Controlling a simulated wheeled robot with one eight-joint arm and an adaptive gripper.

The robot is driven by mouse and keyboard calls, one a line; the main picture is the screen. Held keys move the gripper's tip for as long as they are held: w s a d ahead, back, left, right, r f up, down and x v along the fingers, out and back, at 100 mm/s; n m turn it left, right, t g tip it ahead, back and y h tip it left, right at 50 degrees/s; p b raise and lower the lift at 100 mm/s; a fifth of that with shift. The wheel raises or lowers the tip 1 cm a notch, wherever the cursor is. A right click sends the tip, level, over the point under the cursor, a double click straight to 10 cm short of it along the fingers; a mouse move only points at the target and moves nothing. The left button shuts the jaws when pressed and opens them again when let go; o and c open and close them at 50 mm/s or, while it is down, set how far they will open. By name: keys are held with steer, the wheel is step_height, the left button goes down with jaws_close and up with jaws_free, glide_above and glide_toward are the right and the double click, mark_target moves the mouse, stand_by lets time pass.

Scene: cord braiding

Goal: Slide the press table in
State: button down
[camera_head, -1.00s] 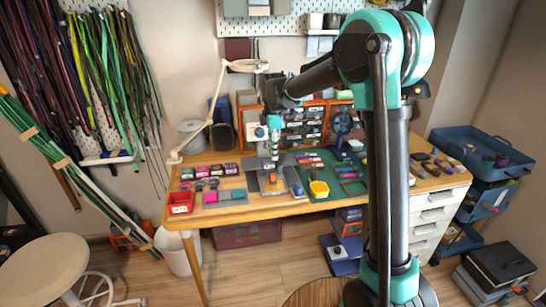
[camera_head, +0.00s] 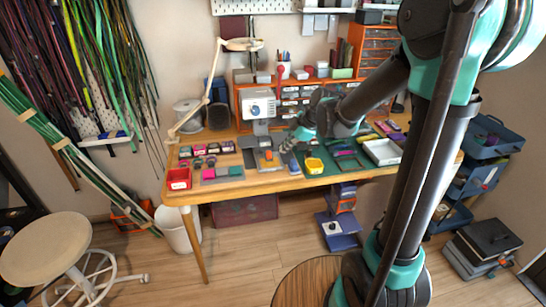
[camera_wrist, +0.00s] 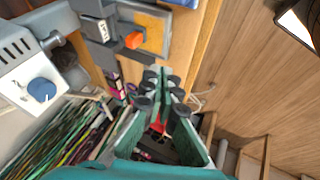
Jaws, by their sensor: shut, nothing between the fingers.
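The press is a grey machine with a white head (camera_head: 258,103) and a blue dial. It stands on the wooden bench, and its head also shows at the left of the wrist view (camera_wrist: 28,78). The press table (camera_head: 266,158) is a flat slide with a tan plate and an orange block, low at the front of the press. In the wrist view its tan plate (camera_wrist: 152,32) is at the top. My gripper (camera_head: 289,144) is shut and empty, just right of the press table. In the wrist view its fingertips (camera_wrist: 162,77) are close to the table's edge; contact is unclear.
A red bin (camera_head: 178,179) and a yellow bin (camera_head: 314,166) sit near the bench's front edge. A white tray (camera_head: 383,152) lies further right. A jointed lamp (camera_head: 207,95) stands left of the press. Orange drawers (camera_head: 290,98) stand behind.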

mark_target(264, 154)
steer(key=shift+t, duration=0.3)
steer(key=shift+s+f+x, duration=0.1)
steer(key=shift+s+x, duration=0.1)
steer(key=shift+x, duration=1.25)
steer(key=shift+s+f+x, duration=0.1)
steer(key=shift+s+x, duration=0.05)
steer(key=shift+x, duration=1.3)
steer(key=shift+s+f+x, duration=0.1)
steer(key=shift+s+x, duration=0.1)
steer(key=shift+x, duration=1.25)
steer(key=shift+w+f, duration=0.2)
steer(key=shift+w, duration=0.1)
steer(key=shift+w+a, duration=0.25)
steer(key=shift+w, duration=0.6)
steer(key=shift+w+a, duration=0.25)
steer(key=shift+w, duration=0.6)
steer(key=shift+w+a, duration=0.2)
steer(key=shift+w, duration=0.55)
steer(key=shift+w+a, duration=0.2)
steer(key=shift+w, duration=0.5)
steer(key=shift+w+a, duration=0.2)
steer(key=shift+w, duration=0.55)
steer(key=shift+s, duration=0.1)
